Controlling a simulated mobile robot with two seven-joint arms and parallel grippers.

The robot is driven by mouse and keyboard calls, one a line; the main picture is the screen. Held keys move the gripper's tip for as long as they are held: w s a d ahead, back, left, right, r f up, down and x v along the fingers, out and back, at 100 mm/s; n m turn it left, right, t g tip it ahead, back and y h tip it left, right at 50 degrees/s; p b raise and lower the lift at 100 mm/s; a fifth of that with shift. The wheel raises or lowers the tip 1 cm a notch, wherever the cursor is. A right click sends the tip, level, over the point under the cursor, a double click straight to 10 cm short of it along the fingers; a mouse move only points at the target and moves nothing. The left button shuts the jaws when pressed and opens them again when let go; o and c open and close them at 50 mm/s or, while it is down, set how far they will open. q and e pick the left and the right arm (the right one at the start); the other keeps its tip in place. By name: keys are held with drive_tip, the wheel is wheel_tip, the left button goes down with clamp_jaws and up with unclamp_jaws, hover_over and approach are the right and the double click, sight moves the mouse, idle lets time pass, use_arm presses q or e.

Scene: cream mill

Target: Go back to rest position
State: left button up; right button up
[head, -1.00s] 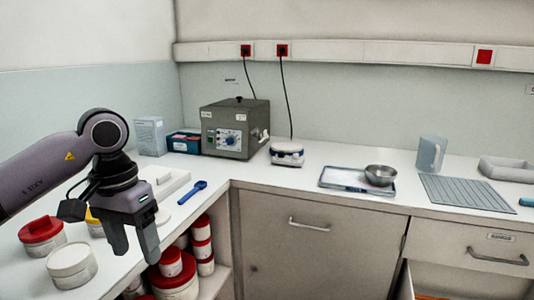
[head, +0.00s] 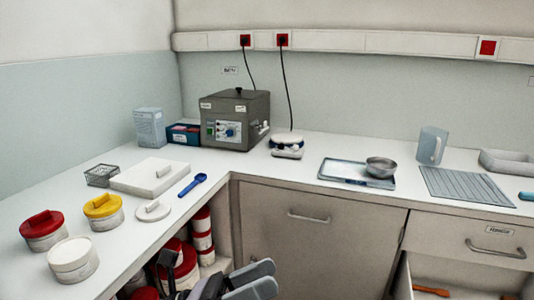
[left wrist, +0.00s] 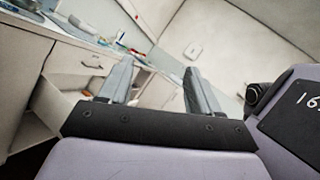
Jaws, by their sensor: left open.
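My left gripper (head: 272,277) is low at the bottom edge of the head view, in front of the counter's lower cabinets and below the worktop. Its two grey fingers are apart with nothing between them. In the left wrist view the fingers (left wrist: 155,82) also stand apart and empty, with cabinets and wall beyond. Most of the left arm is out of the head view. My right gripper does not show.
The worktop holds a red-lidded jar (head: 43,231), a yellow-lidded jar (head: 103,212), a white-topped jar (head: 73,260), a white disc with a handle (head: 153,211), a blue spoon (head: 193,185) and a grey machine (head: 235,122). A drawer (head: 460,275) stands open at lower right.

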use_arm(q)
drive_tip(key=w+a+f+n+t+y, duration=0.1)
drive_tip(key=a+f+n+t+y, duration=0.5)
drive_tip(key=n, duration=0.9)
drive_tip(key=a+f+n+t+y, duration=0.5)
drive_tip(key=f+n+t+y, duration=0.25)
drive_tip(key=n, duration=0.65)
drive_tip(key=s+a+f+n+g+y, duration=0.3)
drive_tip(key=s+a+f+n+g, duration=0.1)
drive_tip(key=s+f+n, duration=0.2)
drive_tip(key=s+a+f+n+g+y+p, duration=0.1)
drive_tip(key=s+a+f+n+g+y, duration=0.2)
drive_tip(key=s+f+n, duration=0.4)
wheel_tip(320, 180, down, 4)
drive_tip(key=shift+s+a+f+n+g, duration=0.2)
drive_tip(key=shift+a+n+g, duration=0.2)
drive_tip(key=shift+n, duration=0.5)
drive_tip(key=shift+r+y, duration=0.1)
drive_tip(key=shift+y, duration=0.15)
drive_tip(key=c, duration=0.4)
drive_tip(key=shift+w+d, duration=0.1)
